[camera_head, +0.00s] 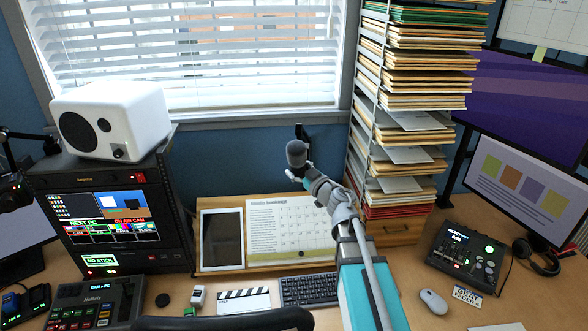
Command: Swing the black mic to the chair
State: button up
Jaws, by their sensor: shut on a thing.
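A black mic (296,153) with a rounded dark head stands out in front of the wall below the window, near the middle of the view. My gripper (298,173) is at the lower part of the mic and shut on it. My arm reaches up to it from the bottom right, over the desk. The far finger and the mic's lower end are partly hidden. A black curved edge (225,320), which looks like the top of the chair's back, shows at the bottom centre, near side of the desk.
A tall rack of folders (413,103) stands close right of my gripper. A calendar (280,230), white tablet (222,240) and keyboard (309,289) lie below. A monitor rack (110,215) with a white speaker (112,118) is left. A mixer (467,252) and mouse (433,301) are right.

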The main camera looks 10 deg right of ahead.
jog(key=shift+w, duration=0.1)
jog(key=o, duration=1.2)
jog(key=shift+o, duration=0.2)
jog(key=shift+a, duration=0.1)
jog(key=shift+d+f, duration=0.1)
jog(key=shift+d, duration=0.1)
